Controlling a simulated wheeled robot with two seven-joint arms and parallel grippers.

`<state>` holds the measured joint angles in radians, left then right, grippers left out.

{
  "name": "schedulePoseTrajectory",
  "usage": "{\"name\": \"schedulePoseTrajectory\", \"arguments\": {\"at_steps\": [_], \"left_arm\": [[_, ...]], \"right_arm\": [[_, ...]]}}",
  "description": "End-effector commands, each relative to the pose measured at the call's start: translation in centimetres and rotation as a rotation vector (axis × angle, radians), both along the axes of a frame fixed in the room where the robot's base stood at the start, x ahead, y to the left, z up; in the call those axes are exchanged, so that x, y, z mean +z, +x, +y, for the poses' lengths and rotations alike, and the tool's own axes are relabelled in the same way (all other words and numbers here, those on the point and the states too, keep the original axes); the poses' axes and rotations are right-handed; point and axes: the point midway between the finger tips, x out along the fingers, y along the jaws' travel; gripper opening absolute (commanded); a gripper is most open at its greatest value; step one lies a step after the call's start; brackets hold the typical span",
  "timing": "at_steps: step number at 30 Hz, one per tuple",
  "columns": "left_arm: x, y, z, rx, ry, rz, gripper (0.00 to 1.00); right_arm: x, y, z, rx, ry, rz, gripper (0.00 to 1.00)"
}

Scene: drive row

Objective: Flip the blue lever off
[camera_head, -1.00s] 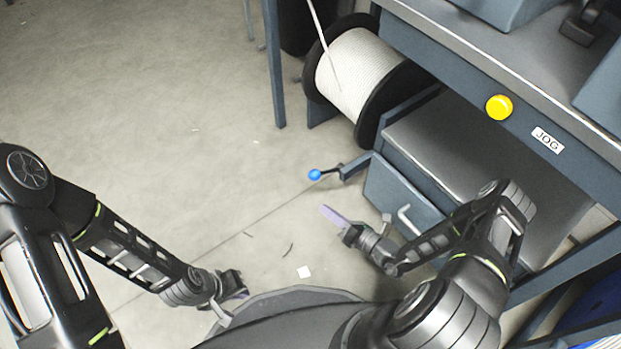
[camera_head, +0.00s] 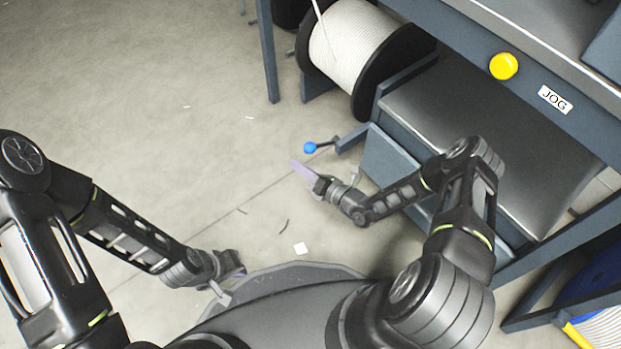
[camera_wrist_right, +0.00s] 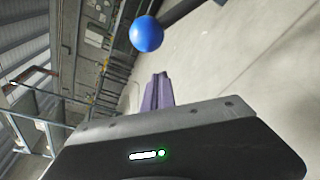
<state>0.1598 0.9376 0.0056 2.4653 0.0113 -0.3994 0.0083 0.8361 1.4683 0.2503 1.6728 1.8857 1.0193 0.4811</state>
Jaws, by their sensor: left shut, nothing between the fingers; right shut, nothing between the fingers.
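The blue lever is a short dark arm with a blue ball knob (camera_head: 310,148), on a bracket at the left side of the workbench's lower unit in the head view. The knob also shows in the right wrist view (camera_wrist_right: 146,34), beyond the fingertips. My right gripper (camera_head: 296,165) is shut and empty, its purple fingers just below and left of the knob in the picture; a gap shows between them. Its shut fingers also show in the wrist view (camera_wrist_right: 160,80). My left gripper (camera_head: 238,272) is shut and empty, low beside my base.
A blue-grey workbench carries a yellow button (camera_head: 503,66) and a JOG label (camera_head: 554,99). A large cable spool (camera_head: 352,45) stands behind the lever. A drawer unit (camera_head: 387,163) lies beside my right forearm. The floor to the left is clear.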

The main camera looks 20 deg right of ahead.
Motion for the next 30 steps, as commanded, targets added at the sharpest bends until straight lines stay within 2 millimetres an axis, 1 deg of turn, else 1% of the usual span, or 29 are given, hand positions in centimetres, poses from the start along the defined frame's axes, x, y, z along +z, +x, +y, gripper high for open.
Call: {"name": "schedulePoseTrajectory", "arguments": {"at_steps": [1, 7, 23, 30], "left_arm": [[-0.2, 0.0, 0.0, 0.000, 0.000, -0.001, 0.00], [-0.6, 0.1, 0.0, 0.001, 0.001, -0.004, 0.00], [-0.5, 0.1, 0.0, 0.001, 0.001, -0.004, 0.00], [-0.1, 0.1, 0.0, 0.001, 0.000, -0.002, 0.00]], "right_arm": [[0.6, 0.2, -1.2, -0.006, -0.008, -0.002, 0.00], [1.9, 0.4, -2.6, -0.006, -0.008, -0.001, 0.00], [2.3, 0.4, -2.9, -0.006, 0.003, 0.004, 0.00], [3.3, 0.6, -3.2, -0.006, 0.069, 0.029, 0.00]]}}
